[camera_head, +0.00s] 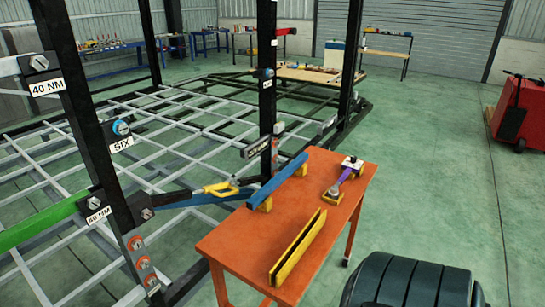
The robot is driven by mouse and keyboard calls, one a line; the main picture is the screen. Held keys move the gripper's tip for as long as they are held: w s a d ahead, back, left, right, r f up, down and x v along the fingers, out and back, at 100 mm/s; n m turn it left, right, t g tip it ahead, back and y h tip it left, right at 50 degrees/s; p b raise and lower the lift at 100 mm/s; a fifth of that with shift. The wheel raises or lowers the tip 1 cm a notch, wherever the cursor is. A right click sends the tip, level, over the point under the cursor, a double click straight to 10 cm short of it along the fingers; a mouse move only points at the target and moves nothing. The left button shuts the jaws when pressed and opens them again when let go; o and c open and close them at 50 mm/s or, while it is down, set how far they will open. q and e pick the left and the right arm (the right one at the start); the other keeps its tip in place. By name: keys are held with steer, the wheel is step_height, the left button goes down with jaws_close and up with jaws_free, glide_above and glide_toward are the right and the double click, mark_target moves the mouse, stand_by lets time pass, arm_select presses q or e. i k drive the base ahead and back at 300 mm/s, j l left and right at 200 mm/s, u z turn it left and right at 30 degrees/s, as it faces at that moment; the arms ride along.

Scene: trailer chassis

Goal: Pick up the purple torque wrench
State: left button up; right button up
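The purple torque wrench (345,177) lies on the orange table (235,240), toward its far right corner. Its purple handle runs between a pale block with a dark top (352,164) at the far end and a yellow block (333,195) at the near end. It appears to rest on these blocks; the exact contact is too small to tell. Neither of my grippers shows in the head view, and nothing is seen touching the wrench.
A blue bar (277,182) on yellow supports and a long yellow channel (297,248) share the table. Black posts (85,120) and the grey chassis grid (175,135) stand left. A dark ribbed object (415,283) is at the bottom.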

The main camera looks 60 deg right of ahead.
mark_target(333, 193)
steer(key=z, duration=2.3)
steer(key=i+l+u, duration=0.15)
steer(key=l, duration=0.15)
steer(key=i+l+u, duration=0.1)
steer(key=l, duration=0.2)
steer(key=i+l+u, duration=0.15)
steer(key=l, duration=0.2)
steer(key=i+l+u, duration=0.15)
steer(key=l, duration=0.2)
steer(key=i+l+u, duration=0.1)
steer(key=l, duration=0.25)
